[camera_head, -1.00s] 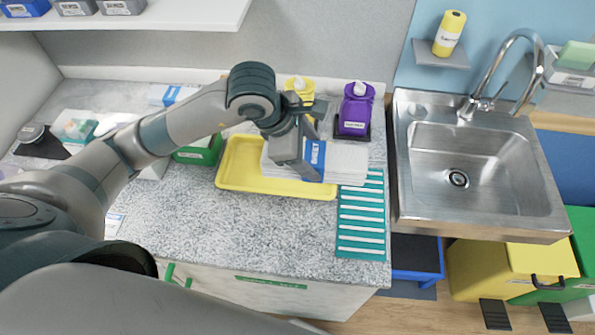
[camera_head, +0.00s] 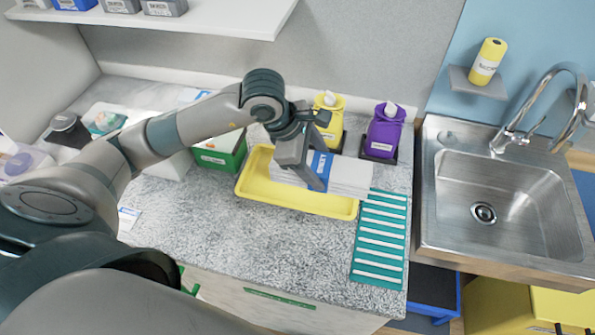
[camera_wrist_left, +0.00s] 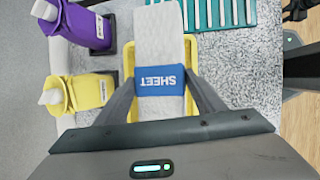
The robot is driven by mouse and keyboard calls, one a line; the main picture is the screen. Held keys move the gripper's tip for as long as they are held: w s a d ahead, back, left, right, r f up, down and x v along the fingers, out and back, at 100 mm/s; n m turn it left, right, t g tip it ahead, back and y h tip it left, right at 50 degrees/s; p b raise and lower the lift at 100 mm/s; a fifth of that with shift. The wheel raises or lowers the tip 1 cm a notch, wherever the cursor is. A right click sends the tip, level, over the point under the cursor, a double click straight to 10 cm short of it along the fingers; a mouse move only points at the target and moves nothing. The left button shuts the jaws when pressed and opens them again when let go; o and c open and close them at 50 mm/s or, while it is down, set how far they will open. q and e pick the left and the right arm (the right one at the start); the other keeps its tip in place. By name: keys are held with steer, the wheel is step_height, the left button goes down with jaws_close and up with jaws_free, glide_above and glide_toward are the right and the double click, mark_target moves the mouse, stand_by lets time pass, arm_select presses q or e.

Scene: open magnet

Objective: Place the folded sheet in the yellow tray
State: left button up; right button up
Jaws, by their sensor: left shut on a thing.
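The folded sheet (camera_head: 349,176) is a flat white bundle with a blue band. The band reads SHEET in the left wrist view (camera_wrist_left: 160,80). My left gripper (camera_head: 312,172) is shut on the sheet around its blue band. The yellow tray (camera_head: 290,202) lies on the counter under the sheet. The sheet covers the tray's back and right part, and its right end sticks out past the tray's right rim. I cannot tell whether the sheet touches the tray. My right gripper is not in view.
A yellow dispenser (camera_head: 329,118) and a purple dispenser (camera_head: 385,132) stand behind the tray. A green slatted rack (camera_head: 380,240) lies right of it, then the sink (camera_head: 490,180). A green box (camera_head: 220,155) stands left. The counter in front is clear.

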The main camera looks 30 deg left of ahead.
arm_select(q)
steer(key=a+f, duration=0.1)
steer(key=w+a+f+b, duration=0.1)
steer(key=a, duration=0.1)
steer(key=a+f, duration=0.1)
steer(key=a, duration=0.1)
steer(key=shift+w+a+f, duration=0.25)
steer(key=shift+w, duration=0.05)
steer(key=shift+w+a+f, duration=0.1)
steer(key=shift+a+f, duration=0.05)
steer(key=shift+a, duration=0.2)
steer(key=shift+f+b, duration=0.85)
steer(key=shift+f, duration=1.2)
